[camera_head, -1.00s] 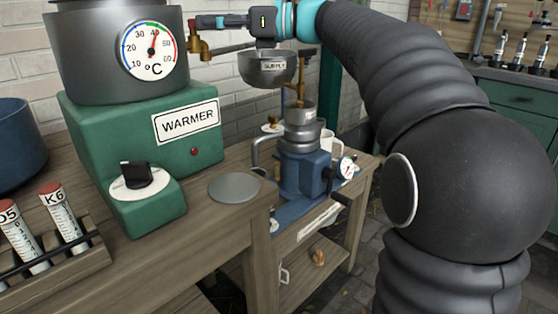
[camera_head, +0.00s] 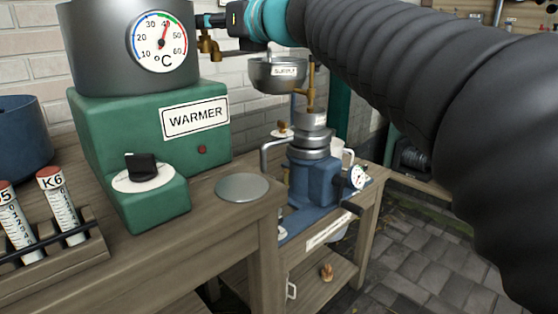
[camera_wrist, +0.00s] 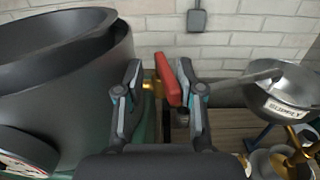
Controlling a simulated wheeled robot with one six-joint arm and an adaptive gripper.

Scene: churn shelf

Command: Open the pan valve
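The pan valve is a brass tap (camera_head: 208,46) on the right side of the dark grey warmer pan (camera_head: 92,45). In the wrist view its red lever (camera_wrist: 167,80) stands upright between my fingers, with a bit of brass (camera_wrist: 152,84) beside it. My gripper (camera_wrist: 158,78) is open around the lever. The lever is close to the right finger and a clear gap lies between it and the left finger; I cannot tell whether the right finger touches it. In the head view my gripper (camera_head: 212,19) is just above the tap and the lever is hidden.
The pan sits on a green warmer (camera_head: 150,145) with a black knob and a dial reading near 40. A supply bowl (camera_head: 278,76) hangs to the right above a blue churn (camera_head: 314,180). A metal disc (camera_head: 242,187) lies on the bench. A brick wall is close behind.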

